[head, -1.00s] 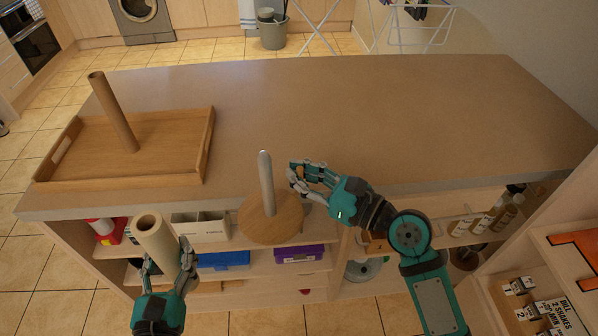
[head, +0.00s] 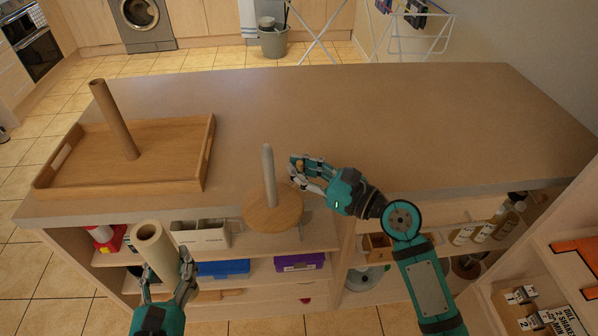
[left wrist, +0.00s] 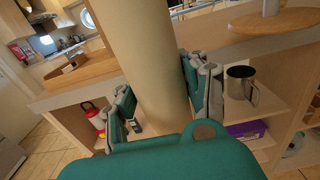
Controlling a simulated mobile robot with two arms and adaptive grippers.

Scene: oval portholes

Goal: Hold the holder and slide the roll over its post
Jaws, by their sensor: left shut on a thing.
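The roll (head: 162,250) is a cream tube with an open top. My left gripper (head: 168,285) is shut on it in front of the counter. In the left wrist view the roll (left wrist: 158,65) stands tilted between the fingers of my left gripper (left wrist: 165,110). The holder (head: 262,212) has a round wooden base and an upright grey post. It is right of the roll, its base out past the counter's front edge. The roll and post are well apart.
A wooden tray (head: 75,180) with a standing brown tube (head: 115,120) is on the counter's left. The rest of the counter (head: 400,115) is clear. Shelves below hold a blue box (head: 223,268) and a purple box (head: 298,262). A steel mug (left wrist: 238,84) shows in the left wrist view.

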